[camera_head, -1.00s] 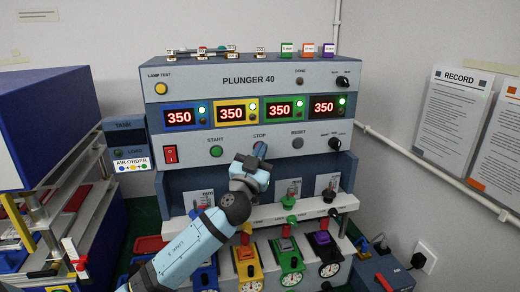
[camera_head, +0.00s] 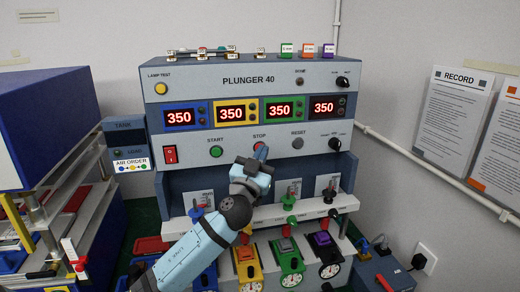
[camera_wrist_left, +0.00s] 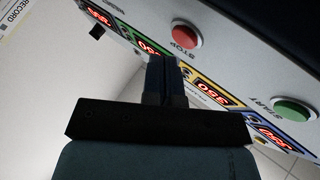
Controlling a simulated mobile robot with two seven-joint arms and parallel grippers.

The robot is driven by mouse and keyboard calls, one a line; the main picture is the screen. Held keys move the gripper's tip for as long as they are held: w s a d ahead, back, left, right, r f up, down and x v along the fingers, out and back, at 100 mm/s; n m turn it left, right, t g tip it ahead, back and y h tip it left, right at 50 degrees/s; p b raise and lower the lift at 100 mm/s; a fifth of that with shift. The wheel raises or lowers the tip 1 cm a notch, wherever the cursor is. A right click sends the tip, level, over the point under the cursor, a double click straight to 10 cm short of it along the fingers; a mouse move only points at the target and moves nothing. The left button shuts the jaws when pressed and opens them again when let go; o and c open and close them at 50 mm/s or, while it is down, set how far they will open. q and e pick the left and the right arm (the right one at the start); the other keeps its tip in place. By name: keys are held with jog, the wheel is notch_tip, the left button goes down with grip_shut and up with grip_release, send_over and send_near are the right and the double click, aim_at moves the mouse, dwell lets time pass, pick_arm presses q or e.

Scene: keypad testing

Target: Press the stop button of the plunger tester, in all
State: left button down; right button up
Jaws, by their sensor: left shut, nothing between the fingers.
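The plunger tester (camera_head: 250,75) is a grey-blue panel labelled PLUNGER 40. Its red stop button, under the word STOP, is mostly hidden by my fingers in the head view. It shows whole in the left wrist view (camera_wrist_left: 186,34). My left gripper (camera_head: 262,152) is shut and empty, its tips just in front of the stop button. In the left wrist view the fingertips (camera_wrist_left: 166,62) appear beside the button, apart from it. The four displays, such as the blue-framed one (camera_head: 180,117), read 350, and the lamps beside them look dark. My right gripper is not in view.
A red rocker switch (camera_head: 170,154) sits at far left. Plungers and coloured gauge units, such as the green one (camera_head: 287,262), stand below. A blue machine (camera_head: 45,125) stands at left.

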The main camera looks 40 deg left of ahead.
pick_arm(q)
jog(key=shift+s+d, duration=1.65)
jog(key=shift+d, duration=0.2)
jog(key=shift+f, duration=0.1)
jog(key=s+d+f+m+g+h+p, duration=0.1)
jog(key=s+d+f+g+h+p, duration=0.15)
jog(key=f, duration=0.85)
jog(key=s+d+f+m+g+h+p, duration=0.1)
jog(key=s+d+f+g+h, duration=0.2)
jog(key=f, duration=0.7)
jog(key=s+d+f+g+h+p, duration=0.1)
jog(key=s+d+f+g, duration=0.2)
jog(key=s+f, duration=0.6)
jog(key=s+d+f+g+h+p, duration=0.1)
jog(key=s+d+f+g, duration=0.2)
jog(key=s+d+f, duration=0.4)
jog(key=s+f, duration=0.2)
jog(key=s, duration=0.1)
jog(key=shift+s+d+m+h+p, duration=0.15)
jog(key=shift+s+m+h+p, duration=0.15)
jog(key=shift+s+m+h, duration=0.1)
jog(key=shift+w+r+g, duration=0.1)
jog(key=shift+g, duration=0.15)
